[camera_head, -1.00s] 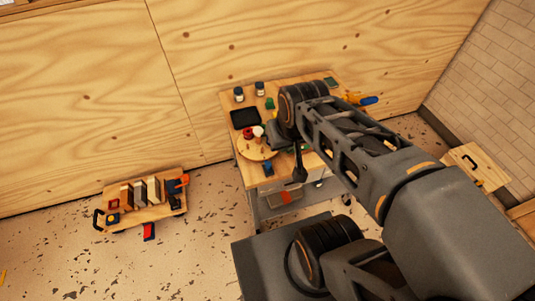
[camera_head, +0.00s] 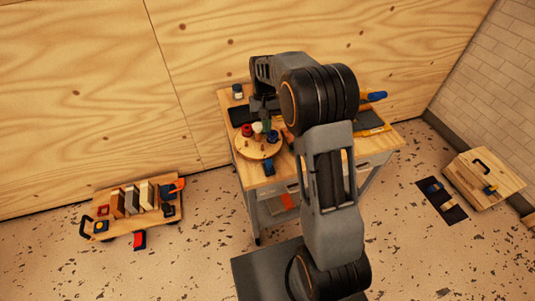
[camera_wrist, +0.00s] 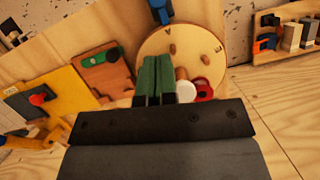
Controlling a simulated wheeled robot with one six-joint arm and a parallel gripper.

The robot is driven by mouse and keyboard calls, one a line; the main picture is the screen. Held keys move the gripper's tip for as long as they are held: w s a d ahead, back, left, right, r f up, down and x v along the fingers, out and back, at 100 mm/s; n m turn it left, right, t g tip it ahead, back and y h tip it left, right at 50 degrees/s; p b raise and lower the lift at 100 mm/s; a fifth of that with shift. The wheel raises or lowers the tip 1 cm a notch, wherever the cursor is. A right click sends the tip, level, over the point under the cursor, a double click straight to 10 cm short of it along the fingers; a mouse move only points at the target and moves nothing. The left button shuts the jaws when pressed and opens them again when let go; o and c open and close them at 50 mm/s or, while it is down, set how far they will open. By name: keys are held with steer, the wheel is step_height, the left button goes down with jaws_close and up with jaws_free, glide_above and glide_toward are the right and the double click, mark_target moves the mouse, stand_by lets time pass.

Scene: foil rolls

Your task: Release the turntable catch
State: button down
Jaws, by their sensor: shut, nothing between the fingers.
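The turntable is a round wooden disc (camera_head: 246,152) on the worktable. It also shows in the wrist view (camera_wrist: 160,45), with marks near its rim. A blue piece (camera_head: 268,167), perhaps the catch, sits at its front edge; it shows at the top of the wrist view (camera_wrist: 160,10). A red piece (camera_wrist: 204,90) and a white piece (camera_wrist: 187,91) stand on the disc. My gripper (camera_wrist: 154,62) has green fingers, shut and empty, over or beside the disc's edge. The blue piece appears apart from the fingertips. Whether the fingers touch the disc cannot be told.
A wooden block with a green piece (camera_wrist: 103,55) and a yellow board (camera_wrist: 55,90) lie beside the disc in the wrist view. A dark tray (camera_head: 240,115) and a jar (camera_head: 238,91) are behind it. Floor between is clear.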

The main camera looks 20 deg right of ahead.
mark_target(268, 151)
stand_by(0.3)
steer(key=shift+b+x, duration=0.5)
steer(key=shift+x, duration=4.55)
